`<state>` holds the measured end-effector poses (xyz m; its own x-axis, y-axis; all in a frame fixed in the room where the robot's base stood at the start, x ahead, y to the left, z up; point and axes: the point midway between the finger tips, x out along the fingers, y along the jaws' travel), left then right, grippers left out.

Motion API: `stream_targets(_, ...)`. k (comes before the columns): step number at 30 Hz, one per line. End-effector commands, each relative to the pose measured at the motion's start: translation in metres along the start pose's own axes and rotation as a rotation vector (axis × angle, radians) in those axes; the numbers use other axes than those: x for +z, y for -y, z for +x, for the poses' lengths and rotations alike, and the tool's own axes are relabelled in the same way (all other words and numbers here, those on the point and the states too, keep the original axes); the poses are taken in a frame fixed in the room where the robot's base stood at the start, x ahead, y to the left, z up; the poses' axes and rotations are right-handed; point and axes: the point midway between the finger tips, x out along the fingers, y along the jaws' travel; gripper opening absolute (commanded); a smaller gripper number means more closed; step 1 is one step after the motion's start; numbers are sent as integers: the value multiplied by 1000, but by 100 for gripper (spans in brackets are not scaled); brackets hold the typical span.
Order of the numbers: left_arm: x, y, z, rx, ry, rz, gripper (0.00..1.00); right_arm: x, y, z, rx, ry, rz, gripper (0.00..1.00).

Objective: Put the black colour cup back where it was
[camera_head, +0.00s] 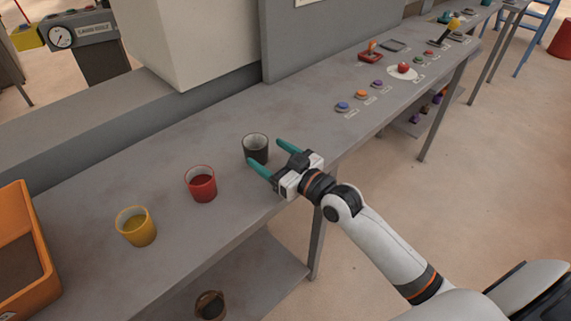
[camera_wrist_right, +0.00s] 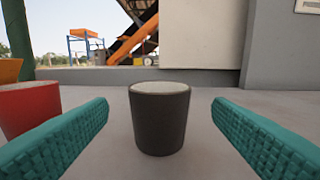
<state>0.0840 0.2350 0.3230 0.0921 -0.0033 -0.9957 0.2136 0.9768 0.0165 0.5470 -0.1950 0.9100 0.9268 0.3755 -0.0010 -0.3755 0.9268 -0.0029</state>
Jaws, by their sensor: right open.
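The black colour cup (camera_head: 256,148) stands upright on the grey bench, to the right of the red cup. In the right wrist view the black cup (camera_wrist_right: 160,117) is centred between and ahead of the two teal fingers. My right gripper (camera_head: 266,157) is open, its fingers pointing at the cup, one on each side and apart from it. The pale inside of the cup's rim shows. My left gripper is not in view.
A red cup (camera_head: 200,184) and a yellow cup (camera_head: 135,226) stand further left on the bench. An orange bin (camera_head: 44,270) sits at the left end. A grey panel stands behind.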

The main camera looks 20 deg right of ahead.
Motion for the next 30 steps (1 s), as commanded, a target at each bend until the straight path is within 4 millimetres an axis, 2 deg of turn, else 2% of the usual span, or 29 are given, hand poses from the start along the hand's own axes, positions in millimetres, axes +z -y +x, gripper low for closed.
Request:
stream_targets(3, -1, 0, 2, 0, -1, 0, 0, -1, -1, -24, 2, -3, -1, 74)
stream_targets(9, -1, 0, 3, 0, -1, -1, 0, -1, 0, -46, 1, -1, 0, 74)
stream_targets(30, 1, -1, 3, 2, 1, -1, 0, 0, 0, -49, 0, 0, 1, 74)
